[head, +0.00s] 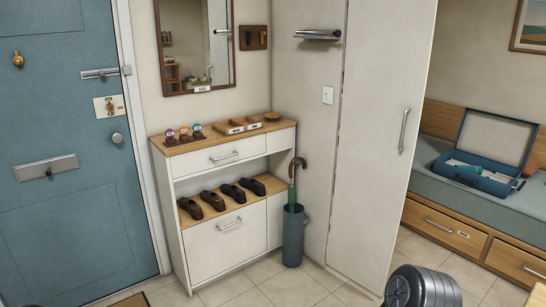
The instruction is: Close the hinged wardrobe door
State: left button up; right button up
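The wardrobe door (375,150) is a tall white panel right of centre in the head view. Its upright metal handle (404,130) is near its right edge. A narrow dark line with small spots of colour runs down its left edge. The top of the door is cut off by the frame. I cannot tell from this view how far it stands open, and no wardrobe interior shows clearly. Neither of my grippers is in view. A dark grey rounded part at the bottom right, in front of the door's lower right corner, looks like part of my own arm.
Left of the door are an umbrella stand (293,238) and a white shoe cabinet (225,240). A blue entrance door (60,220) is far left. Right of the door, a bench (480,208) with drawers holds an open blue case (470,178). The tiled floor (290,285) in front is clear.

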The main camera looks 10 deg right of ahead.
aim_at(389, 43)
jog(key=i+z, duration=0.45)
jog(key=z, duration=0.25)
jog(key=i+j+z, duration=0.1)
jog(key=i+z, duration=0.15)
jog(key=z, duration=0.15)
jog(key=i+j, duration=0.1)
jog(key=j, duration=0.35)
jog(key=i+j+u, duration=0.1)
jog(key=j, duration=0.4)
jog(key=i+j, duration=0.15)
jog(key=j, duration=0.3)
jog(key=i+u, duration=0.1)
jog(key=i, duration=0.6)
jog(key=i+l, duration=0.15)
jog(key=i, duration=0.55)
jog(key=j+u, duration=0.05)
